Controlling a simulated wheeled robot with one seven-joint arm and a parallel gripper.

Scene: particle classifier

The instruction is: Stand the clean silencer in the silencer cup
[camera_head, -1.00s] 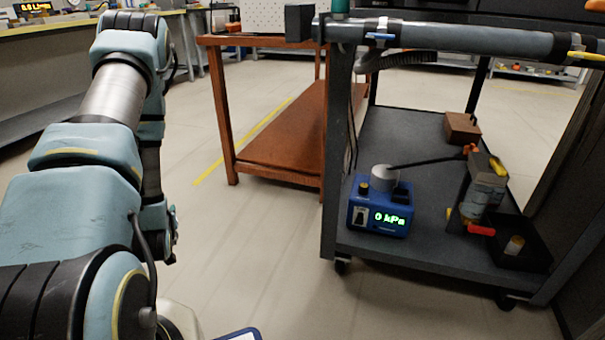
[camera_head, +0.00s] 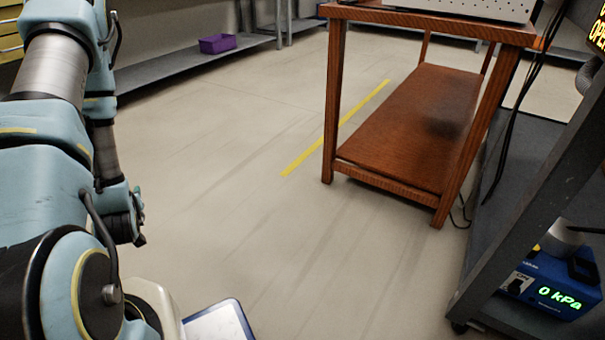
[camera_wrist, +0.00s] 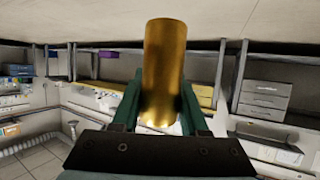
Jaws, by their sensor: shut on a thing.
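A gold-bronze cylinder, which I take to be the silencer (camera_wrist: 164,62), stands out between the green fingers of my gripper (camera_wrist: 160,98) in the wrist view. My gripper is shut on it, with a finger on each side. In the head view my arm is folded at the left, and neither the held cylinder nor the fingertips can be made out. No silencer cup can be made out in either view.
An orange-brown wooden table (camera_head: 343,164) with a lower shelf stands right of centre. A dark cart (camera_head: 476,290) at the right carries a blue pump box (camera_head: 560,285) reading 0 kPa. A purple bin (camera_head: 217,44) sits on a far shelf. The middle floor is clear.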

